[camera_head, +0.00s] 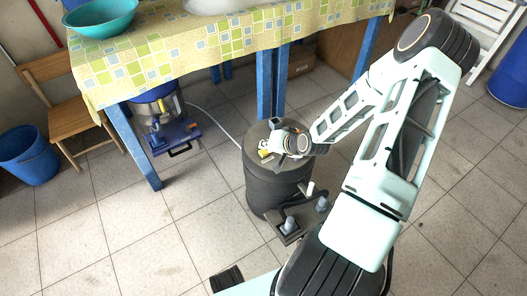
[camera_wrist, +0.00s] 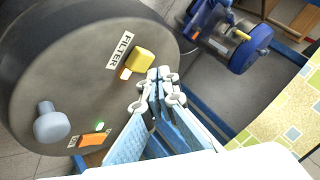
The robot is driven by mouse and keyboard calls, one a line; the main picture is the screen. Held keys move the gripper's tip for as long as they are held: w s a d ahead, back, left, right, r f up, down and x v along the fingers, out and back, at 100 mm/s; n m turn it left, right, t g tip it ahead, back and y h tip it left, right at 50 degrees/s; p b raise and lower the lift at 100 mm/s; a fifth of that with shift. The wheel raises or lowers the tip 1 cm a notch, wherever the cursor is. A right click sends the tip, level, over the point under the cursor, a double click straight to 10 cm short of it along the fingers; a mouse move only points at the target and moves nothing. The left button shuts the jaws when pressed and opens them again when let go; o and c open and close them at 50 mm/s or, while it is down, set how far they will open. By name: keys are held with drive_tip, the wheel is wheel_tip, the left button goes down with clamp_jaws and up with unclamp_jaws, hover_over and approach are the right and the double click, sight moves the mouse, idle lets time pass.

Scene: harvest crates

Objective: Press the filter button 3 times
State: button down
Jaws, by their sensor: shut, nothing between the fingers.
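A dark round drum (camera_head: 268,190) stands on the floor by the table. On its lid, in the wrist view (camera_wrist: 75,75), a yellow block-shaped button (camera_wrist: 128,61) sits beside a white label reading FILTER (camera_wrist: 119,49). A small orange-and-white patch (camera_wrist: 125,73) shows at the button's lower edge. My gripper (camera_wrist: 159,76) is shut and empty, its fingertips over the lid just right of the yellow button. I cannot tell whether they touch the lid. In the head view my gripper is at the drum's top, partly hidden by my wrist.
The lid also bears a grey knob (camera_wrist: 51,124), a green light (camera_wrist: 99,126) and an orange button (camera_wrist: 91,140). Grey pipe fittings (camera_head: 290,226) stand at the drum's front. A blue-legged table (camera_head: 120,75) is behind it. A blue device (camera_head: 175,137) stands under the table.

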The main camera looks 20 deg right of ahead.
sight(265, 153)
drive_tip(key=shift+f, duration=0.45)
drive_tip(key=shift+f+b, duration=0.5)
drive_tip(key=shift+b, duration=0.1)
idle(0.4)
drive_tip(key=shift+r, duration=0.1)
drive_tip(key=shift+r+p, duration=0.85)
drive_tip(key=shift+r, duration=0.1)
wheel_tip(265, 153, up, 5)
drive_tip(key=p, duration=0.4)
idle(0.8)
